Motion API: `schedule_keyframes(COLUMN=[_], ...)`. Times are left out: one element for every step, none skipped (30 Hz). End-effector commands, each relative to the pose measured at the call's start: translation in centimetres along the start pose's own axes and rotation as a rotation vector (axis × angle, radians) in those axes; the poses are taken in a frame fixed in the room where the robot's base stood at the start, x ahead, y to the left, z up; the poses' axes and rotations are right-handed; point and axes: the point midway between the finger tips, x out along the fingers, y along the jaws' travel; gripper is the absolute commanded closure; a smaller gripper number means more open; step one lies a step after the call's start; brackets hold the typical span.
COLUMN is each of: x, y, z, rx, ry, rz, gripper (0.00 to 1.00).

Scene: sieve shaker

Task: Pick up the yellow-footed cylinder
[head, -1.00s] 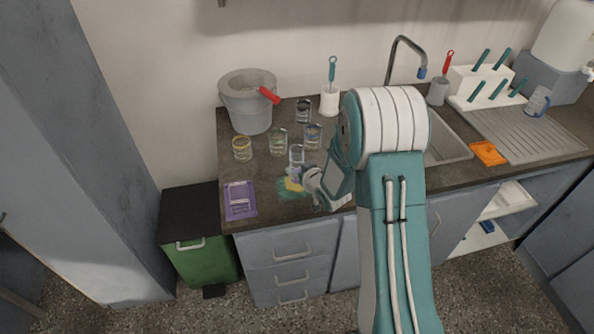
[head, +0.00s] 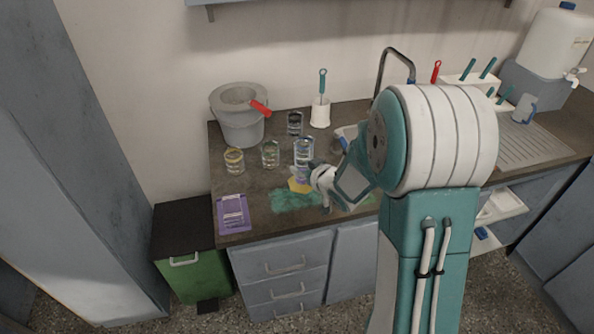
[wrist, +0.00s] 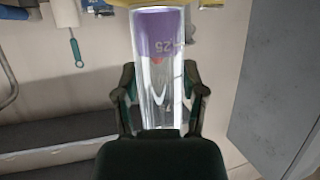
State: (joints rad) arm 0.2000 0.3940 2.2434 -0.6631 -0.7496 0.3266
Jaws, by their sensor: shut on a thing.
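The yellow-footed cylinder (head: 303,153) is clear glass with a purple band low down and a yellow foot. It is roughly upright above the front of the counter. In the wrist view the picture is upside down. There the cylinder (wrist: 160,75) fills the middle, its purple band marked "25" and a strip of its yellow foot at the top edge. My gripper (head: 317,177) reaches it from the right, its fingers shut on either side of the glass; the gripper also shows in the wrist view (wrist: 160,95). Whether the foot touches the surface is unclear.
A teal cloth or patch (head: 297,201) lies below the foot. Several glasses, including a yellow-banded one (head: 234,160) and a green-banded one (head: 270,154), stand left and behind. A grey bucket (head: 240,128), brush holder (head: 320,116) and purple packet (head: 232,213) are nearby.

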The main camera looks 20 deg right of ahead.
Motion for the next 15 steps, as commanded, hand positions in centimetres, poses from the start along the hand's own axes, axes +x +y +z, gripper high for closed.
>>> schedule_keyframes(x=[-0.7,-1.0,-1.5,-1.9,-2.2,-2.7,-3.0,-3.4,-3.9,-4.2,-4.5,-4.9,-5.2,-5.5,-5.9], y=[0.2,0.3,0.5,0.5,0.6,0.7,0.8,0.9,1.0,1.1,1.2,1.3,1.4,1.4,1.5], z=[0.0,0.0,-0.1,-0.1,-0.1,-0.1,-0.1,-0.1,-0.1,-0.1,-0.1,-0.1,-0.1,-0.1,-0.2], rx=[0.001,0.001,0.000,0.001,0.001,0.001,0.000,0.001,0.000,0.000,0.001,0.001,0.001,0.001,0.000], ry=[0.001,0.001,0.001,0.001,0.001,0.001,0.002,0.002,0.001,0.001,0.001,0.001,0.000,0.000,0.001], rz=[0.002,0.002,0.002,0.003,0.002,0.002,0.002,0.003,0.002,0.002,0.003,0.003,0.002,0.002,0.002], gripper=[1.00,1.00,1.00,1.00,1.00,1.00,1.00,1.00,1.00,1.00,1.00,1.00,1.00,1.00,1.00])
